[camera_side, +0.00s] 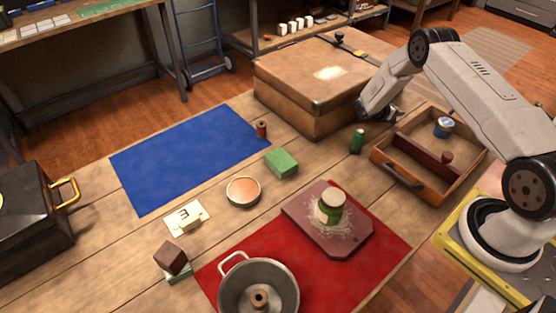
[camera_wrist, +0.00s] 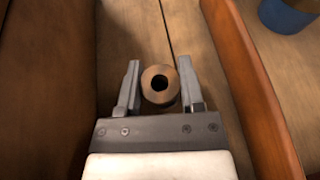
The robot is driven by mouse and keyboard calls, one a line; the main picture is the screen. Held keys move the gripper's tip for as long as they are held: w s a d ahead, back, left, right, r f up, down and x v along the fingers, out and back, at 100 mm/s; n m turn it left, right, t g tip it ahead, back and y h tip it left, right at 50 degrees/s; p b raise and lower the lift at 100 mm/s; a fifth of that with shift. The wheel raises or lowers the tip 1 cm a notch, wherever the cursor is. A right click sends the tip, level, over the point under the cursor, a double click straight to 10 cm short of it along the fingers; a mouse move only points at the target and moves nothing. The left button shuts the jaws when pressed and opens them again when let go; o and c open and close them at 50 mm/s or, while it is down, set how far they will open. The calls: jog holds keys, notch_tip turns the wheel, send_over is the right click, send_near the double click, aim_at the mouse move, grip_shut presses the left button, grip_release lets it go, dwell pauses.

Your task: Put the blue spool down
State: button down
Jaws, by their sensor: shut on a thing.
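My gripper (camera_wrist: 160,88) is shut on a spool (camera_wrist: 149,93), seen from above as a round wooden end with a dark hole. Its thread is hidden, so I cannot tell its colour. In the side view my gripper (camera_side: 380,111) is low between the brown case and the wooden tray, and the held spool cannot be made out. Whether the spool touches the table is unclear. A green spool (camera_side: 357,141) and a red spool (camera_side: 261,130) stand upright on the table. A spool with a wooden top (camera_side: 259,298) stands in the grey pot.
The brown case (camera_side: 310,95) and the wooden tray (camera_side: 381,157) flank my gripper closely. The tray holds a blue tin (camera_side: 443,128). A blue cloth (camera_side: 185,160) lies mostly bare. A green block (camera_side: 281,163), bowl (camera_side: 243,191) and red cloth (camera_side: 225,270) are nearer.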

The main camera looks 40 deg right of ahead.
jog(key=shift+c, duration=1.1)
grip_release()
jog(key=shift+r, duration=0.15)
jog(key=v, duration=1.2)
jog(key=shift+s+a+r+y, duration=0.15)
jog(key=shift+a+r+y, duration=0.15)
jog(key=shift+a, duration=0.05)
jog(key=s+a+r+m+t+y, duration=0.1)
jog(key=s+a+r+m+y, duration=0.3)
jog(key=a, duration=0.5)
jog(key=s+a+r+m+t+y, duration=0.1)
jog(key=s+a+r+m+y, duration=0.3)
jog(key=s+a+r+m, duration=0.1)
jog(key=s+a+r+m+t+y, duration=0.2)
jog(key=s+a+r+m+y, duration=0.2)
jog(key=s+a+m, duration=0.3)
jog(key=shift+a+r+y, duration=0.25)
jog(key=shift+a+y, duration=0.15)
jog(key=shift+a, duration=2.45)
